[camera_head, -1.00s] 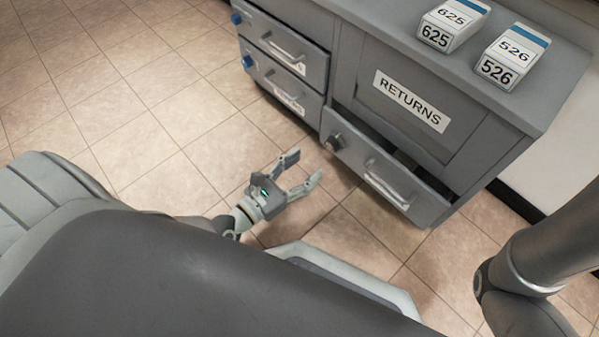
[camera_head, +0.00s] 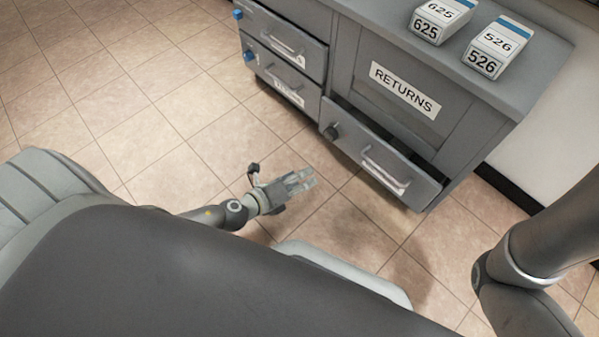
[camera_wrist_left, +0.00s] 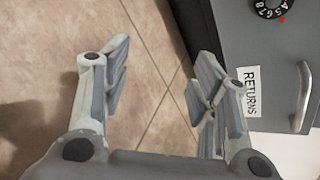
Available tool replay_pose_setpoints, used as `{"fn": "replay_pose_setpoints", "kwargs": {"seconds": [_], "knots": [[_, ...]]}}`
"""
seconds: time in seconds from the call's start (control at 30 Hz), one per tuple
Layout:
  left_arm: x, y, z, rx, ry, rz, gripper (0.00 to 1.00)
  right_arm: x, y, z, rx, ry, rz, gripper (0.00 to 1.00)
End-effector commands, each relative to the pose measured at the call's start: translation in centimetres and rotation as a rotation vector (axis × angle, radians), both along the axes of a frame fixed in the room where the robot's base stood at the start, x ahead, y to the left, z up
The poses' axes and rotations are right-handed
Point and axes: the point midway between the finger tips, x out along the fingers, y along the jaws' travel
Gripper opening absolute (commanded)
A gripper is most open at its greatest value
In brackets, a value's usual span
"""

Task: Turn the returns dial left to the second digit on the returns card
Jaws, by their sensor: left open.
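The returns dial (camera_head: 331,132) is a dark round knob on the left of the front of a drawer under the RETURNS sign. In the left wrist view the dial (camera_wrist_left: 270,8) is cut by the top edge, with white digits and a red mark. My left gripper (camera_head: 305,180) is in front of the cabinet, below and left of the dial and apart from it. In the wrist view my left gripper (camera_wrist_left: 160,85) is open and empty. Two number cards, 625 (camera_head: 428,28) and 526 (camera_head: 482,62), stand on the cabinet top. My right gripper is out of view.
The returns drawer (camera_head: 400,165) stands partly pulled out, with a bar handle (camera_head: 385,170). Two drawers with blue knobs (camera_head: 249,57) are on the left. A RETURNS sign (camera_head: 402,90) is on the panel. Tiled floor (camera_head: 130,110) is clear left of the cabinet.

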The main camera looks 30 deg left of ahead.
Motion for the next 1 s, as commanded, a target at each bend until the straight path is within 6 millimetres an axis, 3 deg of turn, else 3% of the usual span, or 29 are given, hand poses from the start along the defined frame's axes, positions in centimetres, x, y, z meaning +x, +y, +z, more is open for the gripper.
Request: {"fn": "replay_pose_setpoints", "kwargs": {"seconds": [0.27,0.77,1.0], "knots": [[0.1,-0.5,-0.1,-0.134,0.061,0.033,0.55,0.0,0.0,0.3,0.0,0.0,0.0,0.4],[0.0,-0.5,-0.2,-0.145,0.066,0.035,0.55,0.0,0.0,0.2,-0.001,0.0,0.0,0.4],[-3.3,0.6,-0.6,-0.143,0.07,0.034,0.55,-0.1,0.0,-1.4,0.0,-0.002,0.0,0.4]]}}
